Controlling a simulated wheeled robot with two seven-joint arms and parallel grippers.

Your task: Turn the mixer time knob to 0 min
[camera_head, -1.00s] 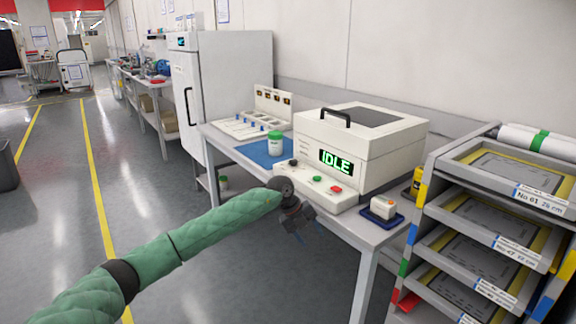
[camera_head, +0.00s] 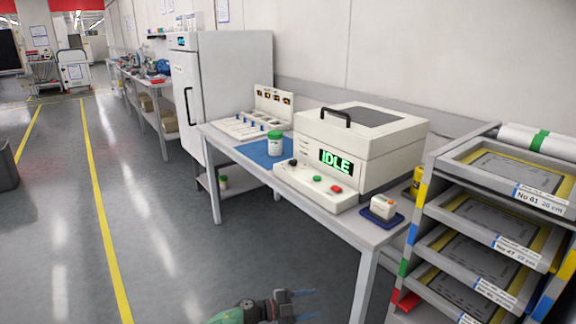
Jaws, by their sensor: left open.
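The mixer (camera_head: 385,165) is a cream box with a black lid handle and a green "IDLE" display, standing on the grey bench. Its sloped front panel (camera_head: 345,200) carries a black time knob (camera_head: 293,162) at the left, a green button (camera_head: 317,178) and a red button (camera_head: 336,189). The knob's pointer is too small to read. My left gripper (camera_head: 303,305) is low at the bottom of the view, below and in front of the bench, well away from the knob. Its blue-tipped fingers are apart, with nothing between them. My right gripper is not in view.
A green-lidded white jar (camera_head: 275,143) stands on a blue mat left of the mixer. A small white device (camera_head: 383,207) sits on a blue tray at the right. A feeder rack (camera_head: 480,225) stands close on the right.

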